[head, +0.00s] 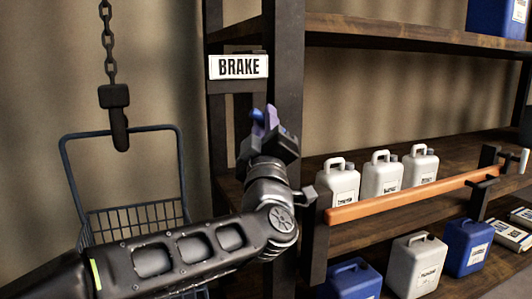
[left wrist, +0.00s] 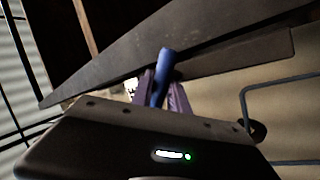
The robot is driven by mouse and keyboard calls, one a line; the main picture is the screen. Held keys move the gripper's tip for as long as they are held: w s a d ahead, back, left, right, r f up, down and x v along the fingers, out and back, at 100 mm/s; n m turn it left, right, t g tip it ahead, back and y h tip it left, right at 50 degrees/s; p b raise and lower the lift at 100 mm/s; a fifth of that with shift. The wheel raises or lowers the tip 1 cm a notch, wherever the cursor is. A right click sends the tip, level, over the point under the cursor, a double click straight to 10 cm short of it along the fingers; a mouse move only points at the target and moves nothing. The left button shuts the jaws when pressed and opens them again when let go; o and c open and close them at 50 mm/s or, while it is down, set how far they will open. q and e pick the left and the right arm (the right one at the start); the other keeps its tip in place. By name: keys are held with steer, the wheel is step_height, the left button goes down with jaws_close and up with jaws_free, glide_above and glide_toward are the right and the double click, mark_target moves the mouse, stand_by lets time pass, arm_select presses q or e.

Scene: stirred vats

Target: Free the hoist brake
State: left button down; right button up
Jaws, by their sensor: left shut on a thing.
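A white sign reading BRAKE (head: 238,66) is fixed to the dark shelf post in the head view. Just below and right of it, my left gripper (head: 265,118) has its purple fingers shut on a blue handle (head: 257,115). In the left wrist view the blue handle (left wrist: 162,76) stands between the purple fingers (left wrist: 164,95), its rounded end showing past them. Its lower part and mounting are hidden by the gripper. The hoist chain (head: 108,45) hangs at the left with a dark hook block (head: 117,115). My right gripper is not in view.
A wire basket (head: 135,215) with a tall handle hangs or stands under the hook; its base is hidden by my arm. An orange bar (head: 415,196) runs along the shelf front, before several white jugs (head: 382,175). Blue and white jugs stand lower. A dark post (head: 284,70) is close beside the gripper.

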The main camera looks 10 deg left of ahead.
arm_select(q)
steer(key=n+y+b, duration=0.1)
steer(key=n+b, duration=0.1)
steer(key=n+y+b, duration=0.2)
steer(key=n, duration=0.1)
steer(key=f+n+y+b, duration=0.1)
steer(key=n+y+b, duration=0.1)
steer(key=shift+g, duration=0.4)
steer(key=n+y+b, duration=0.1)
steer(key=n, duration=0.1)
steer(key=n+g+y, duration=0.1)
steer(key=n+y, duration=0.1)
steer(key=shift+r+n+g+b, duration=0.1)
steer(key=shift+n+g+b, duration=0.2)
steer(key=shift+n+b, duration=0.1)
steer(key=shift+r+n+y, duration=0.1)
steer(key=shift+n+y, duration=0.2)
steer(key=shift+n, duration=0.2)
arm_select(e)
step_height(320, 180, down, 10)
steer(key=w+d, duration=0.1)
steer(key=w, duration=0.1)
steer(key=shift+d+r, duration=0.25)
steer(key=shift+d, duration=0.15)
arm_select(q)
steer(key=shift+a, duration=0.1)
steer(key=c, duration=1.3)
jaws_free()
